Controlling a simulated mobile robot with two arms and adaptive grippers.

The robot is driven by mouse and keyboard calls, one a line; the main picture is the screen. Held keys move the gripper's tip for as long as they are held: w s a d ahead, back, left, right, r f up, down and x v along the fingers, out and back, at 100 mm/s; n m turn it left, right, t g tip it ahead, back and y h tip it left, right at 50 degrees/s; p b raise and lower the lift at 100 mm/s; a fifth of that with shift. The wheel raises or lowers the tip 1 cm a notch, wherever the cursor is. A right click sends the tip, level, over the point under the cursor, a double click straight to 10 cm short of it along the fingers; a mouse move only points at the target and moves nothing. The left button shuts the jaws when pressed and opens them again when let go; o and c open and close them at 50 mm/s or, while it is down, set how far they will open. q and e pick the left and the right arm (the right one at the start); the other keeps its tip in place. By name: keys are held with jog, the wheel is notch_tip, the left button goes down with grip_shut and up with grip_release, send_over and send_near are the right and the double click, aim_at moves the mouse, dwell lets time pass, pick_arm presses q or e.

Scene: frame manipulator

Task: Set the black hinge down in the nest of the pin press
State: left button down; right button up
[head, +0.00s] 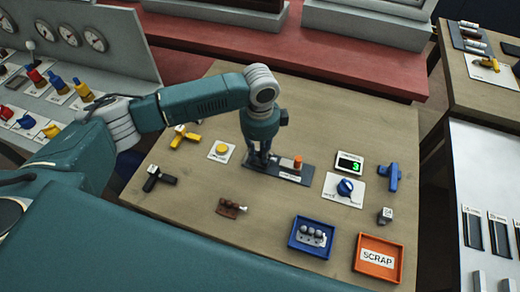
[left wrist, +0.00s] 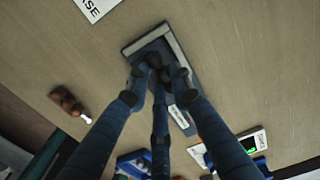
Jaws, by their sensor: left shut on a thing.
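The pin press (head: 293,178) is a dark, narrow plate with an orange knob (head: 297,162) toward its right end. My left gripper (head: 262,160) points down over the press's left part, with its fingertips low at the plate. In the left wrist view the fingers (left wrist: 163,78) close on a small dark piece, apparently the black hinge, mostly hidden by them. Beyond it shows the press's plate with a pale, angled edge (left wrist: 148,42), apparently the nest. I cannot tell whether the hinge touches the nest. My right gripper is out of view.
A yellow button (head: 222,149), a black T-shaped piece (head: 158,179) and a brown hinge (head: 230,208) lie left of and before the press. A display (head: 349,163) and blue knob (head: 345,187) stand right. A blue tray (head: 296,243) and orange scrap tray (head: 360,272) sit in front.

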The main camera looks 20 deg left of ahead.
aim_at(260, 155)
pick_arm(q)
jog(key=c, duration=1.5)
grip_release()
jog(key=shift+o, duration=0.2)
notch_tip(260, 155, up, 12)
jog(key=shift+f, duration=0.1)
